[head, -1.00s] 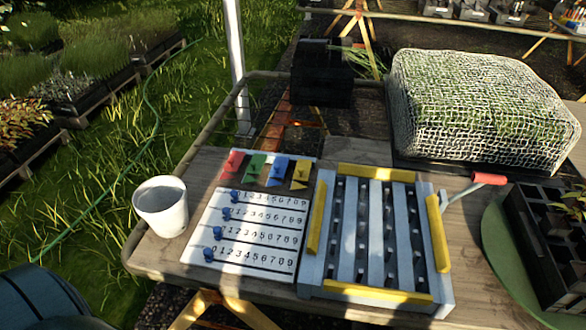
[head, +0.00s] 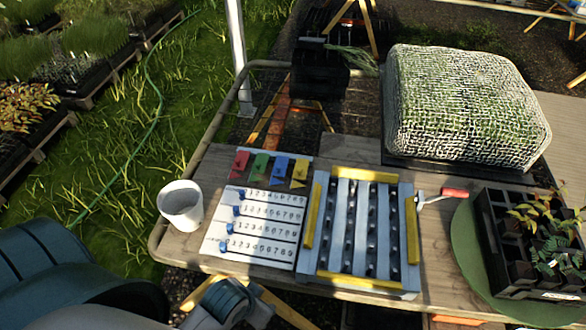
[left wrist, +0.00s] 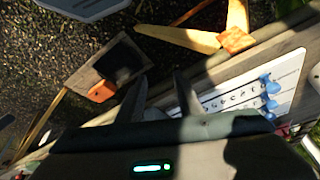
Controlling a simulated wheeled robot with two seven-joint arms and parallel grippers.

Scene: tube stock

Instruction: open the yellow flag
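The yellow flag (head: 300,170) is at the right end of a row of coloured flags at the top of a white number board (head: 262,228). Red (head: 240,161), green (head: 260,164) and blue (head: 280,167) flags stand to its left. In the head view my left arm comes in at the bottom left, below the table's front edge, well away from the flags. In the left wrist view my left gripper (left wrist: 160,80) has its two fingers apart with nothing seen between them. The number board shows there at the right (left wrist: 240,92); the yellow flag cannot be made out. My right gripper is not in view.
A white cup (head: 181,206) stands left of the board. A grey rack with yellow bars (head: 311,220) stands close on its right. Farther right are a red-handled tool (head: 452,193), a green round mat (head: 466,250) with a black plant tray (head: 490,245), and a net-covered block (head: 465,105).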

